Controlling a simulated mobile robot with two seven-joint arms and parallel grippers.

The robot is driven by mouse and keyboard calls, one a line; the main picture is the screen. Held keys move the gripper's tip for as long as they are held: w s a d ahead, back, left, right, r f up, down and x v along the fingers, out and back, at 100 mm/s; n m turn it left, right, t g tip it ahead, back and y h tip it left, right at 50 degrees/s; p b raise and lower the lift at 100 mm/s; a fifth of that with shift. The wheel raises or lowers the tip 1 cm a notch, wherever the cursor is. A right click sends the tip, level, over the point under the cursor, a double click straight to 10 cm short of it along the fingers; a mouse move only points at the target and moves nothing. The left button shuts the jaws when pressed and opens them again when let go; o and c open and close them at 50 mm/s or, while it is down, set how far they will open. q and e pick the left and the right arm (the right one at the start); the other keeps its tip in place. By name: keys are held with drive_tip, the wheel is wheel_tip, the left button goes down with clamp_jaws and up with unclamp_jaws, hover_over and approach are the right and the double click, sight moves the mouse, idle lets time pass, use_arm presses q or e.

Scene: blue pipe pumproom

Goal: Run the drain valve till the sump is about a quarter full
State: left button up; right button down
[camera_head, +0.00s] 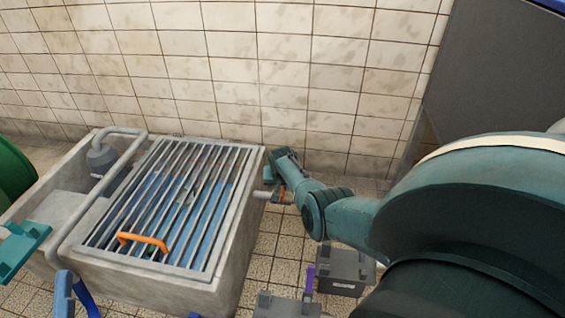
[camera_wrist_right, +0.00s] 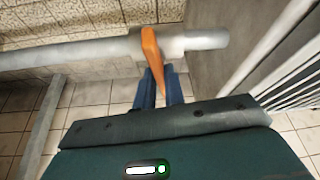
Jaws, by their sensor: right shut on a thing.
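The sump (camera_head: 232,262) is a grey concrete basin in the head view. Blue water (camera_head: 200,205) shows below its metal grate (camera_head: 125,205), well under the rim; its exact level is hard to read through the bars. The drain valve's orange lever (camera_wrist_right: 150,55) sits on a grey pipe (camera_wrist_right: 90,52) in the right wrist view. My right gripper (camera_wrist_right: 160,88) is shut on the lever's lower end. In the head view the right gripper (camera_head: 279,185) is beside the sump's right wall, partly covering the valve. Teal and blue parts at the lower left seem to be my left gripper (camera_head: 64,294); its jaws are unclear.
An orange handle (camera_head: 143,241) stands on the grate. A bent grey pipe (camera_head: 105,183) runs over the sump's left side. A tiled wall (camera_head: 230,70) stands behind. A dark grey panel (camera_head: 485,75) is at the right. Tiled floor (camera_head: 262,268) shows right of the sump.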

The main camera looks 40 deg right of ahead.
drive_tip(key=shift+m, duration=0.8)
use_arm(q)
drive_tip(key=shift+r+m+h+b, duration=0.35)
drive_tip(key=shift+r+m+h, duration=0.25)
drive_tip(key=shift+m, duration=0.1)
use_arm(e)
drive_tip(key=shift+m+g+h, duration=0.3)
drive_tip(key=shift+m, duration=0.1)
drive_tip(key=c, duration=1.5)
unclamp_jaws()
drive_tip(key=shift+r, duration=0.1)
